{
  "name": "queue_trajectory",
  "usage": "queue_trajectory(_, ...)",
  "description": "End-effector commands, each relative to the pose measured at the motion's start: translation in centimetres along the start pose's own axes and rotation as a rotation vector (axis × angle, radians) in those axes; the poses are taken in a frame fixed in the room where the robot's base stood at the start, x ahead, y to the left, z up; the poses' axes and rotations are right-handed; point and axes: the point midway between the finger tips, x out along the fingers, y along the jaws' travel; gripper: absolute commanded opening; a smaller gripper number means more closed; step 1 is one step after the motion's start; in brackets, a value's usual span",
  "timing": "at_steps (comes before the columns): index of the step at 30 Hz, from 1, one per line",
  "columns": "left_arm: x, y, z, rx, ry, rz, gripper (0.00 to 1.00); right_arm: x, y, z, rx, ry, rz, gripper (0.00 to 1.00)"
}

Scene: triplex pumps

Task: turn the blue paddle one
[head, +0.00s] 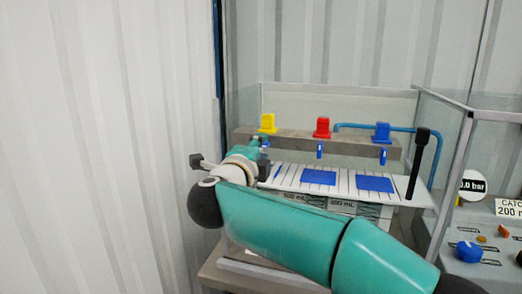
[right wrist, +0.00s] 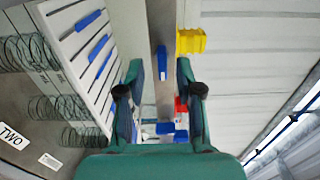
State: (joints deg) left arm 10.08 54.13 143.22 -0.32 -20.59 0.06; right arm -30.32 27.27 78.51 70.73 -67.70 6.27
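The blue paddle (head: 382,132) stands at the right end of a grey beam, past the red paddle (head: 322,127) and the yellow paddle (head: 267,123). My right gripper (head: 262,149) is at the beam's left end, close below the yellow paddle and well left of the blue one. In the right wrist view my right gripper (right wrist: 160,66) has its fingers apart with nothing held. The yellow paddle (right wrist: 190,41) shows beyond the right finger. The red paddle (right wrist: 181,104) and the blue paddle (right wrist: 181,136) show farther off, partly hidden by that finger. My left gripper is not in view.
Small blue spouts (head: 320,150) hang on the beam's front. Below is a white slatted board (head: 346,182) with blue patches and a black upright handle (head: 418,160). Clear panels (head: 338,105) stand behind and right. A knobbed panel (head: 490,250) is at right.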

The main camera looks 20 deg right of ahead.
Motion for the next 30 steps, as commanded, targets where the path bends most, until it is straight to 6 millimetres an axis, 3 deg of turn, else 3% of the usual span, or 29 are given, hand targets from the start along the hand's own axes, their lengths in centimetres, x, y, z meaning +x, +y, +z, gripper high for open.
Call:
queue_trajectory(16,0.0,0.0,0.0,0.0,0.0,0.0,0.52,-9.8,0.2,0.0,-0.001,-0.002,0.001,0.35)
queue_trajectory(21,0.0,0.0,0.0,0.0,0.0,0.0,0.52,-11.1,0.2,0.0,-0.001,0.001,0.002,0.35)
queue_trajectory(30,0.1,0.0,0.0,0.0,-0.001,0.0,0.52,-11.3,0.2,0.0,0.0,0.001,0.002,0.35)
